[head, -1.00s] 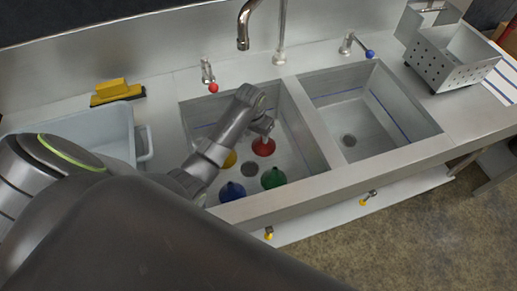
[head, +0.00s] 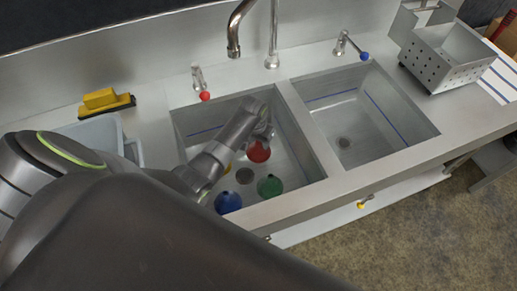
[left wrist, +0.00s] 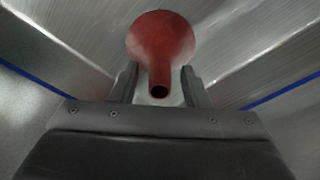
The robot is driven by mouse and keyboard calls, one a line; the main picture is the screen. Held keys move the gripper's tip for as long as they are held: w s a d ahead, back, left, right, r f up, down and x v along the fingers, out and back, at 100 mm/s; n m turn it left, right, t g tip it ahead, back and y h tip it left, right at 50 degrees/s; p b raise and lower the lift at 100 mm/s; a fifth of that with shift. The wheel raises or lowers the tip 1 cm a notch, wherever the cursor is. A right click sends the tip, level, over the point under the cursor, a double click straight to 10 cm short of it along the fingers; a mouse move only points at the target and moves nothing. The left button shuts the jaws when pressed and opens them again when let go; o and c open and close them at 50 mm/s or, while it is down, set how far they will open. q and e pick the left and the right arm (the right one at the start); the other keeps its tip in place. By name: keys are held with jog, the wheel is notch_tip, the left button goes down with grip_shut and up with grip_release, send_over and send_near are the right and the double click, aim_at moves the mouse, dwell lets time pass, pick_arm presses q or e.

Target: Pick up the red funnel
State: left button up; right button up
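The red funnel (head: 258,151) sits in the left sink basin, wide end down, below my left gripper (head: 264,130). In the left wrist view the red funnel (left wrist: 161,42) has its spout pointing toward the camera. The spout is between the two fingers of my left gripper (left wrist: 160,82), with a narrow gap on each side. The fingers are open and do not appear to close on it. My right gripper is not in view.
A blue funnel (head: 228,202) and a green funnel (head: 269,186) stand near the red one; a yellow funnel (head: 228,163) is mostly hidden by my arm. The basin has a drain (head: 244,176). A faucet (head: 234,42) and red-knobbed tap (head: 204,95) are behind. The right basin (head: 345,140) is empty.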

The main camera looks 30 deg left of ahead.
pick_arm(q)
jog(key=c, duration=0.8)
jog(key=shift+r, duration=0.1)
notch_tip(320, 180, up, 10)
